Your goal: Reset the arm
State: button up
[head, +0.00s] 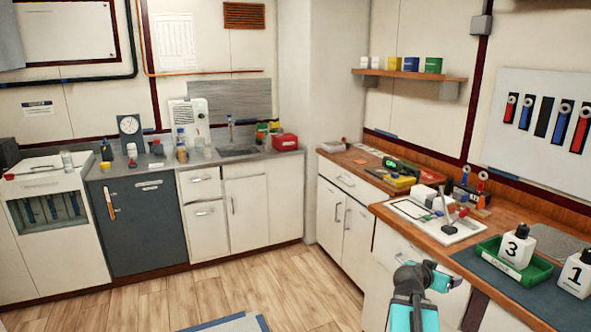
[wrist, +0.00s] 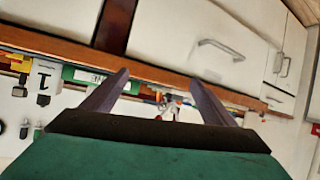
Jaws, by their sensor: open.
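My gripper (wrist: 160,95) shows in the wrist view with its two fingers apart and nothing between them. In the head view my arm (head: 415,295) is at the bottom right, in front of the white cabinets below the wooden counter (head: 400,208). The fingertips are hard to make out there. The wrist view is tilted and shows the counter edge and white cabinet fronts beyond the fingers. The gripper touches no object that I can see.
On the right counter are a green tray (head: 510,268), a white bottle marked 3 (head: 516,246), a white bottle marked 1 (head: 576,274) and a white board (head: 432,222) with small parts. A grey counter (head: 240,158) with a sink runs along the back.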

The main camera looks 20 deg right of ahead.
jog(key=w+a+f+n+g+y+b, duration=0.1)
jog(key=w+a+f+n+y, duration=0.15)
jog(key=a+f, duration=1.25)
jog(key=w+a+f+n+y, duration=0.1)
jog(key=a+f+n+y, duration=0.25)
jog(key=a+f, duration=1.2)
jog(key=s+a+f+n+g+y+b, duration=0.1)
jog(key=s+a+f+g, duration=0.1)
jog(key=s+a+f, duration=0.4)
jog(key=s+a+f+n+g+y, duration=0.1)
jog(key=s+a+f+y, duration=0.1)
jog(key=s+a+f, duration=0.5)
jog(key=s+a+f+n+g+y, duration=0.1)
jog(key=s+a+f+n+g, duration=0.1)
jog(key=s+a, duration=0.3)
jog(key=s+a+f+n+g+y, duration=0.2)
jog(key=s+a+f+n+g, duration=0.1)
jog(key=s, duration=0.5)
jog(key=shift+s+a+f, duration=0.25)
jog(key=shift+a+f, duration=0.55)
jog(key=shift+a, duration=0.2)
